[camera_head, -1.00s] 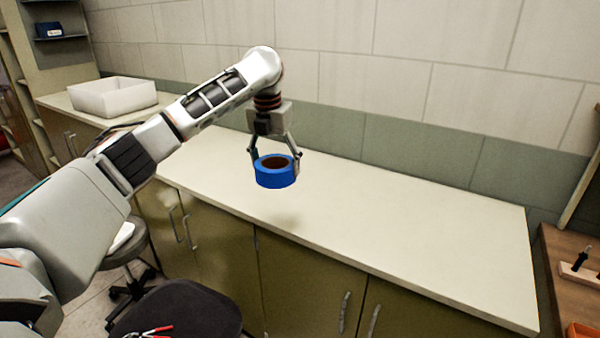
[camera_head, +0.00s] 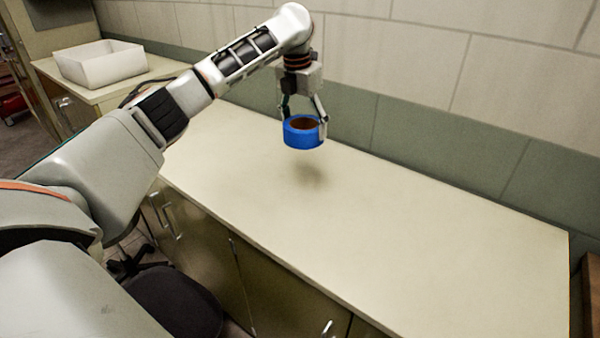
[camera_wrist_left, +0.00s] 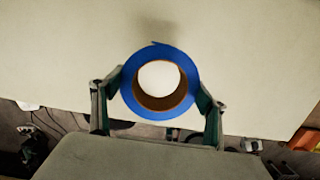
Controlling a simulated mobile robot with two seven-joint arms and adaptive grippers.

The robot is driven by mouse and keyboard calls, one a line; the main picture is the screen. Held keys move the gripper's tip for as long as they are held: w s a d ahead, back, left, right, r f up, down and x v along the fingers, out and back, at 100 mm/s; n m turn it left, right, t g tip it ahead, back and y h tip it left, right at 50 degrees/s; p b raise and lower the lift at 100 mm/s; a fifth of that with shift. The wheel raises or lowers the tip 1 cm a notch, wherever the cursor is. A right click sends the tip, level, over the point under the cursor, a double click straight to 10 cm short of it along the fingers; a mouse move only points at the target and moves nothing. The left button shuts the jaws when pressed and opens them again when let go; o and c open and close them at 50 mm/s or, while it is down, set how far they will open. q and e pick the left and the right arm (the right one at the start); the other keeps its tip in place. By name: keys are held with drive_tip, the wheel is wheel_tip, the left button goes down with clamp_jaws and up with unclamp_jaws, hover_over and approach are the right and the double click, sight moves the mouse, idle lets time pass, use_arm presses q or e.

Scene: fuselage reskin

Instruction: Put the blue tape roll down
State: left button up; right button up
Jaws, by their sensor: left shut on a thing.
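The blue tape roll (camera_head: 303,138) has a brown cardboard core and hangs level above the long cream counter (camera_head: 400,235). My left gripper (camera_head: 304,124) is shut on the roll, with one finger on each side of its outer rim. A soft shadow lies on the counter below, apart from the roll. In the left wrist view the roll (camera_wrist_left: 187,98) sits between the two fingers (camera_wrist_left: 158,110), and the pale counter (camera_wrist_left: 250,50) shows through its core. My right gripper is in neither view.
The counter is bare below and to the right of the roll. A white open bin (camera_head: 100,63) stands on the lower surface at the left. A tiled wall (camera_head: 450,75) runs behind the counter. A dark stool seat (camera_head: 175,303) is in front of the cabinets.

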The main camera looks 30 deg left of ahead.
use_arm(q)
wheel_tip(320, 180, down, 17)
drive_tip(key=shift+f, duration=0.15)
idle(0.4)
drive_tip(key=shift+f, duration=0.1)
drive_tip(key=o, duration=1.2)
drive_tip(key=shift+c, duration=0.2)
wheel_tip(320, 180, up, 12)
drive_tip(key=s, duration=0.1)
drive_tip(key=shift+s+a, duration=0.15)
drive_tip(key=shift+s, duration=0.25)
drive_tip(key=shift+s, duration=0.15)
